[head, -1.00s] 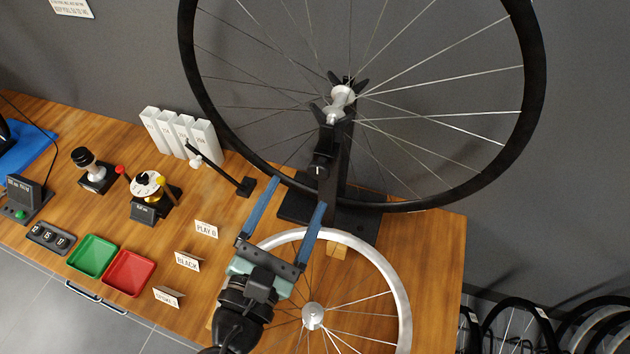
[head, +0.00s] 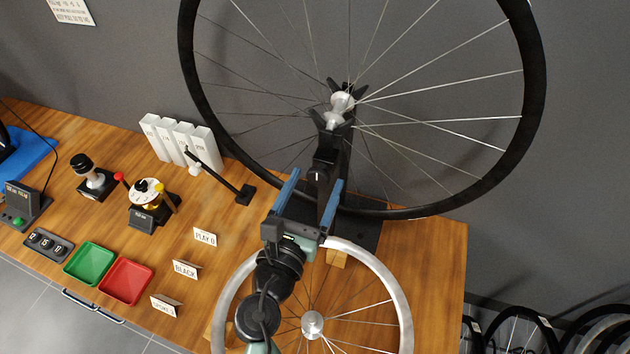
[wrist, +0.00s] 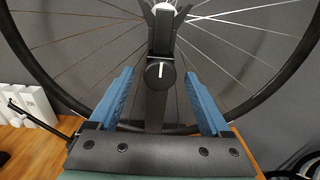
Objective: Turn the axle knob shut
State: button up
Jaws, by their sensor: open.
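The axle knob (head: 319,176) is a black round knob with a white line, on the front of the black upright of the stand. In the wrist view the knob (wrist: 160,75) faces me and its white line is about vertical. The upright's forked top holds the hub (head: 341,103) of the black-rimmed wheel (head: 533,85). My gripper (head: 315,180) is open, with its blue fingers apart. In the wrist view the fingers (wrist: 159,85) stand left and right of the upright and knob, with gaps on both sides. Nothing is held. Whether the fingertips reach the knob's depth, I cannot tell.
A silver-rimmed wheel (head: 402,310) lies at the front right of the wooden bench (head: 445,270). A jointed black arm (head: 220,175) stands left of the stand. Green (head: 90,263) and red (head: 126,281) trays and folded cards are further left. The grey wall (head: 590,120) is behind.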

jog(key=shift+w+d, duration=0.1)
jog(key=shift+w, duration=0.25)
grip_shut()
